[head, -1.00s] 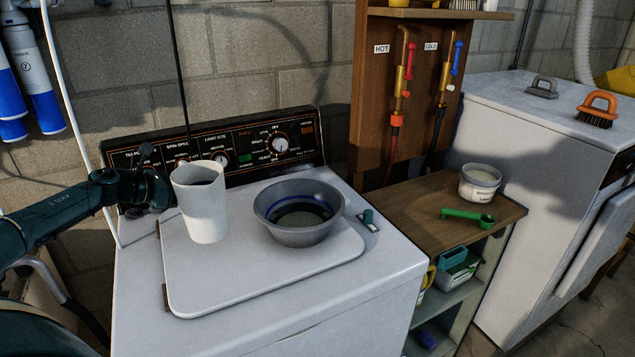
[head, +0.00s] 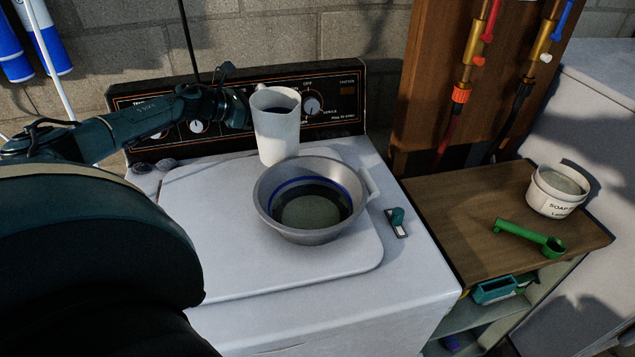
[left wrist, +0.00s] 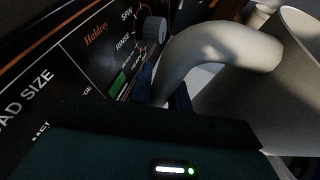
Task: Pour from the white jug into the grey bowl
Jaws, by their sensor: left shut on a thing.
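The white jug (head: 277,135) is close to upright just behind the grey bowl (head: 347,190), with something dark inside its mouth. My left gripper (head: 246,108) is at the jug's left side, shut on its handle. The handle (left wrist: 222,45) and part of the jug's body (left wrist: 290,75) show in the left wrist view. The bowl sits on the washer lid; its inside shows a blue ring and a dark greenish bottom. The bowl's rim is close to the jug's base, and I cannot tell whether the jug touches the lid. My right gripper is not in view.
The white washer lid (head: 215,235) is bare left of the bowl. The control panel (head: 345,105) rises close behind the jug. A small teal-handled thing (head: 397,220) lies right of the lid.

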